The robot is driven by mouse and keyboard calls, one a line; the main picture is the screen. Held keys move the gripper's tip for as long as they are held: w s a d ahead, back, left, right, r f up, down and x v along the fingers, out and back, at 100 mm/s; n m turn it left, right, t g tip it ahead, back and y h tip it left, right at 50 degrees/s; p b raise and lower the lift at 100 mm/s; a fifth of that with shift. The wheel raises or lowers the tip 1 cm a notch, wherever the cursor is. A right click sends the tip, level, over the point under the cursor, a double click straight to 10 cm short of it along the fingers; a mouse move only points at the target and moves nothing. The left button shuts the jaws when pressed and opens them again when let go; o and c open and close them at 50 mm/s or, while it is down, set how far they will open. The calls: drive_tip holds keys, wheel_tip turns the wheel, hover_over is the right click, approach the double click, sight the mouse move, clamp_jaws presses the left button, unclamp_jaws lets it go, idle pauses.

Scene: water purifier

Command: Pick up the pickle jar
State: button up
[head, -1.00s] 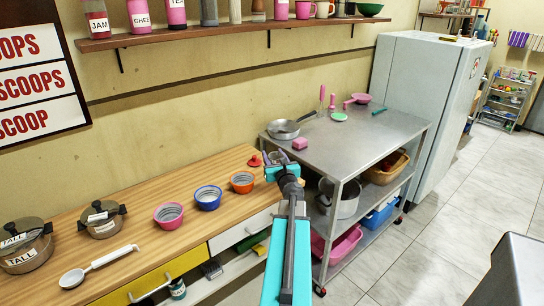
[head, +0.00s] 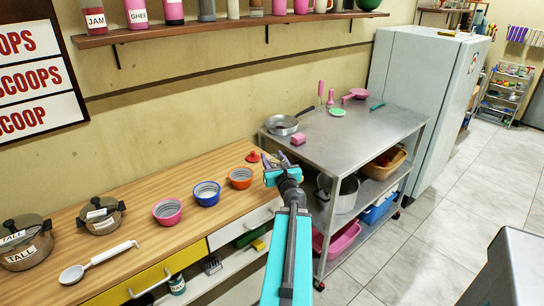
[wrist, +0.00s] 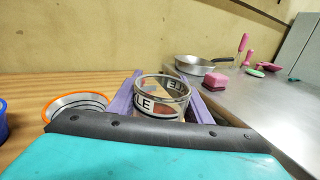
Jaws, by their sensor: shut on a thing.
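The pickle jar (wrist: 162,98) is a clear glass jar with an open round rim, and part of a white label ending in "LE" shows. It sits upright between the purple fingers of my gripper (wrist: 160,104), which are shut on it. The jar's lower part is hidden behind my gripper's body. In the head view my gripper (head: 277,162) is at the right end of the wooden counter (head: 150,210), by the metal table's corner. The jar cannot be made out clearly there.
An orange bowl (head: 240,178), blue bowl (head: 207,193) and pink bowl (head: 168,211) stand left of my gripper. A small red object (head: 253,156) lies just behind it. The metal table (head: 350,145) to the right holds a pan (head: 283,125) and a pink block (head: 298,139).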

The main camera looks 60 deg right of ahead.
sight(275, 166)
drive_tip(key=shift+s+a+r+p, duration=0.15)
drive_tip(key=shift+s+a+p, duration=0.3)
drive_tip(key=shift+p, duration=2.15)
drive_tip(key=shift+s+a+r+p, duration=0.15)
drive_tip(key=shift+s+a+p, duration=0.3)
drive_tip(key=shift+p, duration=1.65)
drive_tip(key=shift+s+a+r+p, duration=0.1)
drive_tip(key=shift+s+a+p, duration=0.35)
drive_tip(key=shift+p, duration=0.75)
drive_tip(key=shift+s+a+p, duration=0.25)
drive_tip(key=shift+a+p, duration=0.45)
drive_tip(key=shift+p, duration=0.45)
drive_tip(key=shift+s+a+r+p, duration=0.1)
drive_tip(key=shift+s+a+p, duration=0.35)
drive_tip(key=shift+p, duration=0.75)
drive_tip(key=shift+s+a+f+p, duration=0.1)
drive_tip(key=shift+s+a+p, duration=0.2)
drive_tip(key=shift+a+p, duration=0.5)
drive_tip(key=shift+d, duration=0.2)
